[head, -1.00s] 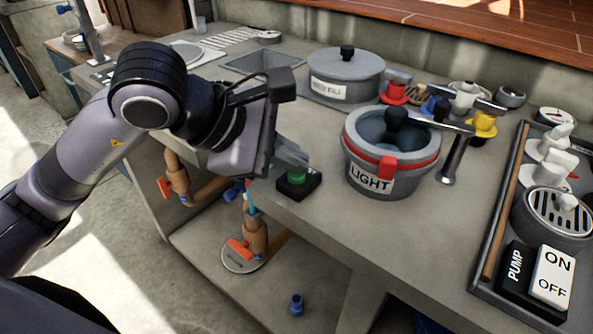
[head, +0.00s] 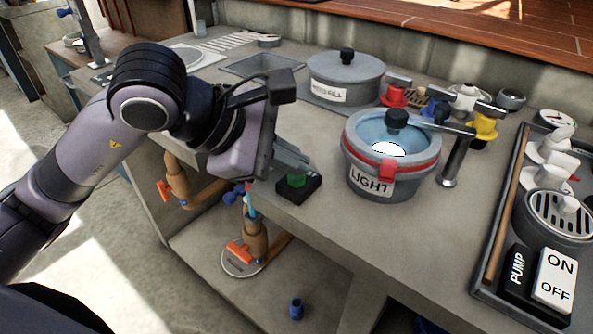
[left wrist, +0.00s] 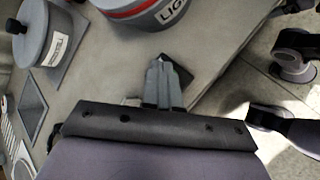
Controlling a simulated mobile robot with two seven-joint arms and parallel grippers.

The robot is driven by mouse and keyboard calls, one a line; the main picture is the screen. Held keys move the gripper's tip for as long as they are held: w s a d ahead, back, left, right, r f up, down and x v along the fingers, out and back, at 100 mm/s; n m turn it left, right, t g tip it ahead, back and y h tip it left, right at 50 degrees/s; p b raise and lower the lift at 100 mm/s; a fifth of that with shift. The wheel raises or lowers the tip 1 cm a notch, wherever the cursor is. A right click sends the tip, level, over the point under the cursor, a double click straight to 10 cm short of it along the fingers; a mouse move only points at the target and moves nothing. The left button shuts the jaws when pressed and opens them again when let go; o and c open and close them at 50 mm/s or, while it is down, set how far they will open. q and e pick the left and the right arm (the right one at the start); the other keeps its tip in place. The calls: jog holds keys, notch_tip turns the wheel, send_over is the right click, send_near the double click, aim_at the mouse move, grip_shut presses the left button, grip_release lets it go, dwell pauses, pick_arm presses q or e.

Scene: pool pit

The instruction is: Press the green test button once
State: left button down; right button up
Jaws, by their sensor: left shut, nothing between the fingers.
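The green test button (head: 296,180) sits on a small black base (head: 299,190) near the front edge of the grey counter. My left gripper (head: 305,165) is shut and empty, its fingertips at the top of the button; the picture does not show clearly how far the button is pressed. In the left wrist view the shut fingers (left wrist: 160,75) cover the button, and only part of the black base (left wrist: 180,72) shows. The pot labelled LIGHT (head: 372,185) stands to the right, with a bright white lamp (head: 388,149) inside it. My right gripper is not in view.
A lidded grey pot (head: 345,78) stands behind. Red and yellow valves (head: 484,128) stand behind the LIGHT pot. A tray at the right holds a PUMP switch (head: 553,280). Pipes with orange handles (head: 240,250) are below the counter. Bare counter lies in front of the LIGHT pot.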

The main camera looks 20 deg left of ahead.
aim_at(290, 178)
pick_arm(q)
jog(key=shift+r, duration=0.6)
jog(key=shift+r+p, duration=0.1)
jog(key=shift+p, duration=0.2)
jog(key=shift+r+p, duration=1.55)
jog(key=shift+r, duration=0.9)
